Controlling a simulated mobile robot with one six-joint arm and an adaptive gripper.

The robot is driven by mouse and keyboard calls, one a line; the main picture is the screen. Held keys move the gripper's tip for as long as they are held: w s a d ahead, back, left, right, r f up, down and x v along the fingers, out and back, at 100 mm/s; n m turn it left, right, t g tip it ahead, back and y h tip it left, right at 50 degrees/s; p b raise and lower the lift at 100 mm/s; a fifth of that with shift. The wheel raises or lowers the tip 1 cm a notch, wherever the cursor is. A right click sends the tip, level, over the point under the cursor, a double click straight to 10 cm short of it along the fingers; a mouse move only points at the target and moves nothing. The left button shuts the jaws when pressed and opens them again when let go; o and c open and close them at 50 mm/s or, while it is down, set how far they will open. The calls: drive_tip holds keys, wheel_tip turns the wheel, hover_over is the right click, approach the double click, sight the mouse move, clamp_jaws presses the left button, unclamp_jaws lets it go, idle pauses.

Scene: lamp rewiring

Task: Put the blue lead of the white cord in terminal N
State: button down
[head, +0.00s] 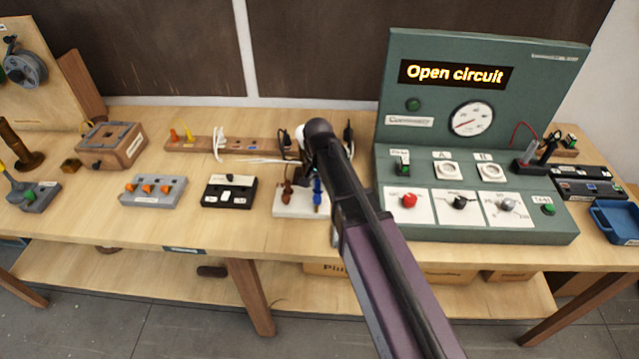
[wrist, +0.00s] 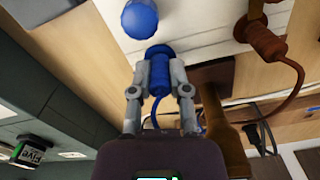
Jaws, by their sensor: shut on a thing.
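The white terminal block (head: 294,207) sits on the bench, with a blue post (head: 318,192) and brown posts (head: 287,190). In the wrist view, my gripper (wrist: 159,76) is shut on the blue lead (wrist: 159,74), with one grey finger on each side. The lead's tip meets a dark blue ring on the block's face, beside the blue knob (wrist: 147,18); I cannot tell how deep it sits. A brown lead (wrist: 267,42) meets the block beside the brown knob. In the head view my arm hides the gripper's fingers. I cannot read the terminal letters.
The green test panel (head: 480,110) reads "Open circuit" and stands right of my arm. A black switch block (head: 229,192) and a grey block with orange levers (head: 152,191) are to the left. Cords lie behind the terminal block; bare wood is along the front edge.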

drive_tip(key=shift+f+b, duration=0.55)
idle(0.9)
drive_tip(key=c, duration=0.5)
unclamp_jaws()
drive_tip(key=shift+r, duration=0.1)
